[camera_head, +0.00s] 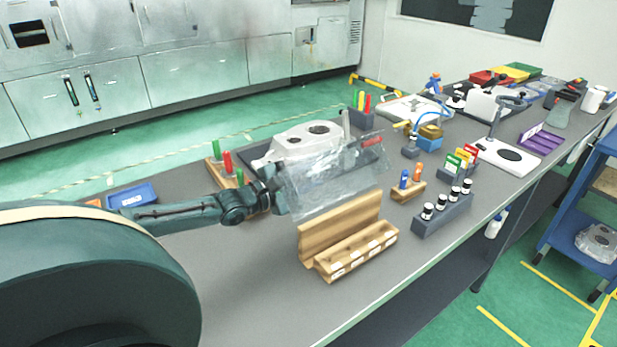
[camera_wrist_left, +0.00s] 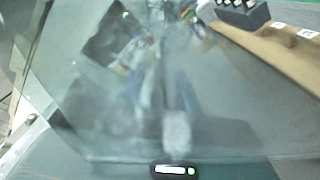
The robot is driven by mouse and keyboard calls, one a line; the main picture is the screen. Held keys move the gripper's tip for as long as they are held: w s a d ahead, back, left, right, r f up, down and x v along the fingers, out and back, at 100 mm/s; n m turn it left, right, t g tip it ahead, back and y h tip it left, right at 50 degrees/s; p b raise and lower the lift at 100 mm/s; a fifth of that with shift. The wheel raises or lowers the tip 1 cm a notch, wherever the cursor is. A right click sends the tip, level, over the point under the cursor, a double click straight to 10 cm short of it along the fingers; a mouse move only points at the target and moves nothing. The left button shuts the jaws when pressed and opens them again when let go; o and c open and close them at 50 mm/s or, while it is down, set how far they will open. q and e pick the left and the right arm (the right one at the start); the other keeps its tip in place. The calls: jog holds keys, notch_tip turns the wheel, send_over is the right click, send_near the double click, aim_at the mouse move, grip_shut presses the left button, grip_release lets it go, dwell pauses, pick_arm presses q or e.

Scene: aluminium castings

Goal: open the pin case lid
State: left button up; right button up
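The pin case is a light wooden block with small white labels along its front (camera_head: 357,254) and a raised wooden back (camera_head: 340,224). A clear, see-through lid (camera_head: 335,180) stands up behind and above the wooden back, tilted. My left gripper (camera_head: 277,190) is at the left edge of the lid, and the clear sheet partly overlaps its fingers. Whether they are shut on it cannot be told. In the left wrist view the clear sheet (camera_wrist_left: 100,100) fills most of the picture, with the wooden case (camera_wrist_left: 275,50) at upper right. My right gripper is not in view.
A grey holder with black-and-white pieces (camera_head: 443,208) and a small wooden stand with blue and orange pieces (camera_head: 408,190) are right of the case. A pale casting (camera_head: 300,143) lies behind the lid. A blue tray (camera_head: 132,197) is at left.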

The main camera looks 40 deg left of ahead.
pick_arm(q)
jog(key=shift+w, duration=0.1)
grip_shut()
dwell(0.4)
jog(key=shift+d, duration=0.1)
